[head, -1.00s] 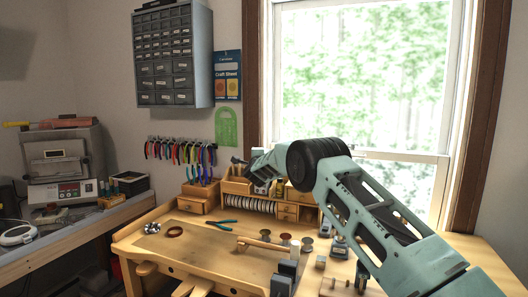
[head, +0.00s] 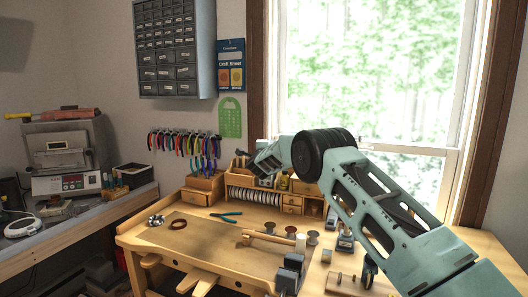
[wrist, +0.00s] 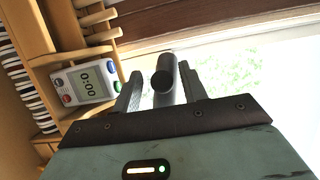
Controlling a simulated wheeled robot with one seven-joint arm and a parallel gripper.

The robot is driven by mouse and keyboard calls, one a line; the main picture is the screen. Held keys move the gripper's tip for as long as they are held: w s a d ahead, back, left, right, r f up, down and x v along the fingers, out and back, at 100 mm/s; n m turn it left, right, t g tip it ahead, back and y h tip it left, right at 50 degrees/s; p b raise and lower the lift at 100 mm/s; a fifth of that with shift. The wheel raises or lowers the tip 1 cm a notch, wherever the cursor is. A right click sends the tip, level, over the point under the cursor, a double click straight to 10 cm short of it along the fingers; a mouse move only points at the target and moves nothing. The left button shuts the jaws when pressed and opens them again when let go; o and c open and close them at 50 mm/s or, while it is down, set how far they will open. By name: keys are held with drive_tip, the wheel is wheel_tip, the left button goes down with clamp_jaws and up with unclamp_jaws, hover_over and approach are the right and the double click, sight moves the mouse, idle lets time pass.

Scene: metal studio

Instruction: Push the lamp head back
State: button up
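A dark grey cylinder with a round end (wrist: 162,80), which looks like the lamp head, is between my fingers in the wrist view. In the head view a small dark part that may be the same thing (head: 241,153) shows at the tip of my arm, above the back of the bench. My gripper (wrist: 161,88) has its two fingers apart, one on each side of the cylinder. A gap shows at the left finger; contact at the right finger cannot be told. The rest of the lamp is hidden or unclear.
The wooden bench (head: 205,255) has pliers (head: 226,215), a hammer (head: 265,238) and small blocks on top. A small organizer with drawers (head: 292,205) stands at its back. A timer (wrist: 84,84) shows left of the fingers. The window (head: 370,80) is behind my arm.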

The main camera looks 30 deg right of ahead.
drive_tip(key=b+v, duration=0.7)
drive_tip(key=v, duration=1)
drive_tip(key=shift+s, duration=0.25)
drive_tip(key=shift+a, duration=0.1)
